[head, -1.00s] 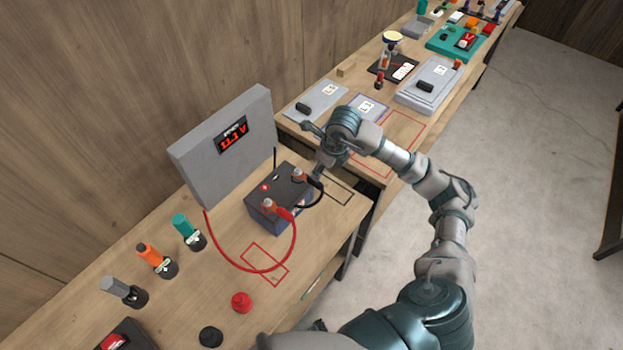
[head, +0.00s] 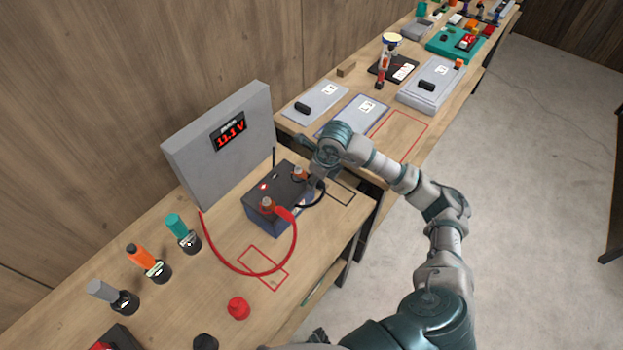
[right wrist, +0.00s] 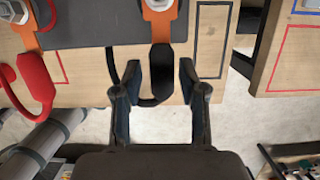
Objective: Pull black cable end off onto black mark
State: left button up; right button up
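The black cable end, an orange lug with a black grip (right wrist: 161,68), sits on the battery's right post in the right wrist view. Its black cable (head: 313,203) curls beside the battery (head: 272,212). My right gripper (right wrist: 159,80) is open, one finger on each side of the black grip, with gaps showing. In the head view my right gripper (head: 314,177) is at that post, partly hidden by its own arm. The black mark, a black rectangle outline (head: 350,187), lies on the bench right of the battery. My left gripper is not seen.
The red cable end (head: 280,210) is on the battery's other post, its cable arching over a red outline (head: 264,275). A grey panel (head: 190,163) behind reads 11.1 V. Several bottle-like tools, a red cap (head: 238,308) and a black cap (head: 205,342) stand at left.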

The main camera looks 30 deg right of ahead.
jog(key=shift+a, duration=0.2)
jog(key=c, duration=0.4)
grip_shut()
jog(key=shift+d, duration=0.15)
jog(key=shift+s+d+f, duration=0.1)
jog(key=shift+d+f, duration=0.05)
jog(key=shift+d, duration=0.15)
jog(key=shift+s+d, duration=0.15)
jog(key=shift+s, duration=0.35)
jog(key=shift+s+d+b, duration=0.15)
jog(key=shift+s+b, duration=0.15)
jog(key=shift+s, duration=0.25)
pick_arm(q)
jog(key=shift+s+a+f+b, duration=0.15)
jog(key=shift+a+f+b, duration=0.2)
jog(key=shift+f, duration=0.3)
pick_arm(e)
jog(key=shift+s+d, duration=0.25)
jog(key=shift+s, duration=0.3)
jog(key=shift+s+d, duration=0.25)
jog(key=shift+s, duration=0.25)
